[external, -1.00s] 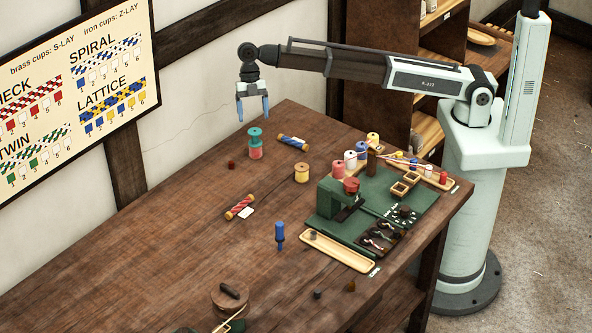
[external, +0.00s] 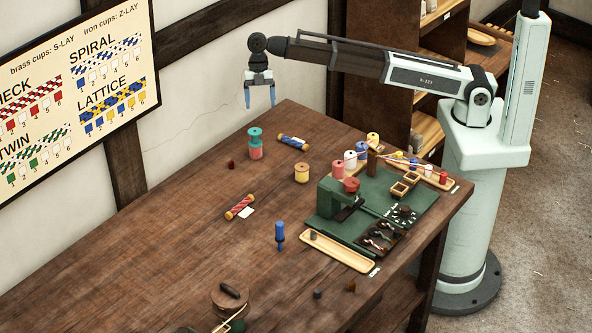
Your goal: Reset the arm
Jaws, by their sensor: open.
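My gripper (external: 260,97) hangs above the far side of the wooden table (external: 170,245), its blue-tipped fingers pointing down. The fingers stand apart with nothing between them. It is clear of the table and shows just above a teal and red spool stack (external: 255,144). My arm reaches left from its pale column at the right.
A green mat (external: 325,223) at the right end bears a green block, a dark tray and small parts. A pale tray (external: 337,251) lies in front. A yellow spool (external: 301,173), a blue tool (external: 279,233) and wrapped rolls lie about. The table's left is mostly clear.

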